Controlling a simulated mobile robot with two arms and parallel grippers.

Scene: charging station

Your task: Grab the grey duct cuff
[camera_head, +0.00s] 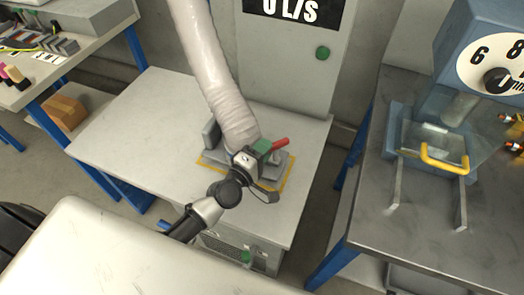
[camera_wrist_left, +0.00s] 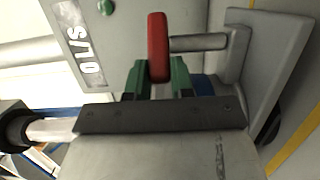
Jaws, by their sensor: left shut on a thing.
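A pale, ribbed duct (camera_head: 213,70) hangs down to a grey fixture (camera_head: 270,177) on the white table. I cannot make out a separate cuff; the duct's lower end is partly hidden by my left gripper. The grey fixture also shows in the left wrist view (camera_wrist_left: 265,62), with a grey rod (camera_wrist_left: 200,42) reaching to a red handle (camera_wrist_left: 158,35). The red handle also shows in the head view (camera_head: 280,143). My left gripper (camera_head: 262,148) is at the fixture, its green fingertips (camera_wrist_left: 158,76) on either side of the red handle and closed on it. My right gripper is out of view.
The white table (camera_head: 130,130) is mostly clear left of the fixture, with yellow marking (camera_head: 212,165) around the base. A grey cabinet (camera_head: 290,70) with a "0 L/S" display stands behind. At right a dark bench (camera_head: 410,255) bears a blue-grey machine (camera_head: 440,50) with a yellow handle (camera_head: 444,162).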

